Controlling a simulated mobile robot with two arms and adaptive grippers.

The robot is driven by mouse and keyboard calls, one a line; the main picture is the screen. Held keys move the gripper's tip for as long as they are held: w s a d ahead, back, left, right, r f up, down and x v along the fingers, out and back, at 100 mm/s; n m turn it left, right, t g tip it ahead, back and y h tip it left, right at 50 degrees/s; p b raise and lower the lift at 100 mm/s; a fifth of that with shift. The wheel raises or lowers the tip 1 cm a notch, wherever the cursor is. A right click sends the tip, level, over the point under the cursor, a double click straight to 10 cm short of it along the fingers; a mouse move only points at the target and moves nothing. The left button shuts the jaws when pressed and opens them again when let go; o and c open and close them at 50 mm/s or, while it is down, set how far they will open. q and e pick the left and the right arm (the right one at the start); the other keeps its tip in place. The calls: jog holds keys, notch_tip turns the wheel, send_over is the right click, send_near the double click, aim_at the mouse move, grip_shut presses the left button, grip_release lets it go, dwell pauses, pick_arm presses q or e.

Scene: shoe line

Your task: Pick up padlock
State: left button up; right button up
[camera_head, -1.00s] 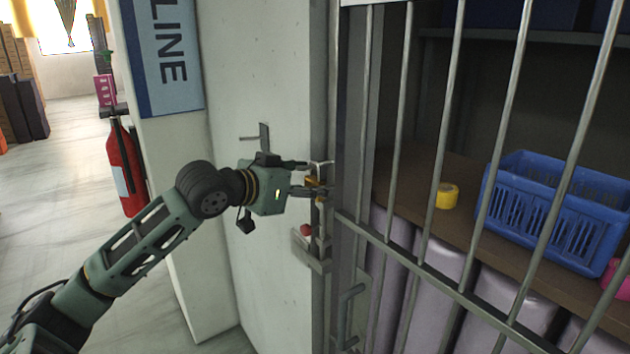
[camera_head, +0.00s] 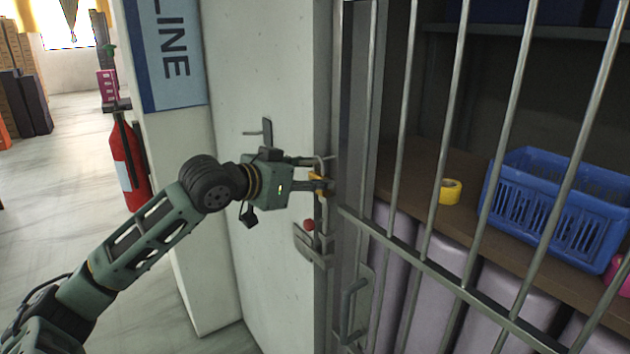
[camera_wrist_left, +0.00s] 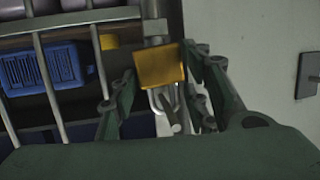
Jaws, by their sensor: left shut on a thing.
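The padlock (camera_wrist_left: 160,66) has a brass-coloured square body and a pale metal shackle. In the left wrist view it sits between the fingers of my left gripper (camera_wrist_left: 165,85). In the head view my left gripper (camera_head: 318,174) is shut on the padlock (camera_head: 317,187) beside the barred gate's latch, and the fingers partly hide it. A metal loop stands close to the padlock; I cannot tell whether the shackle still passes through it. My right gripper is not in view.
The barred gate (camera_head: 461,284) fronts a shelf with a blue basket (camera_head: 553,212) and a yellow roll (camera_head: 450,191). A latch with a red knob (camera_head: 308,225) is just below my left gripper. A fire extinguisher (camera_head: 127,165) stands at the left wall.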

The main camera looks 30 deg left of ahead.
pick_arm(q)
jog(key=shift+r, duration=0.15)
jog(key=shift+r, duration=0.4)
jog(key=shift+r+b, duration=0.1)
jog(key=shift+b, duration=0.25)
jog(key=s+a+f+b, duration=0.1)
jog(key=s+b, duration=0.4)
jog(key=s, duration=0.5)
jog(key=s+a+f+b, duration=0.1)
jog(key=s+a+b, duration=0.3)
jog(key=s, duration=0.6)
jog(key=shift+s+b, duration=0.4)
jog(key=shift+b, duration=0.4)
jog(key=shift+a+f, duration=0.1)
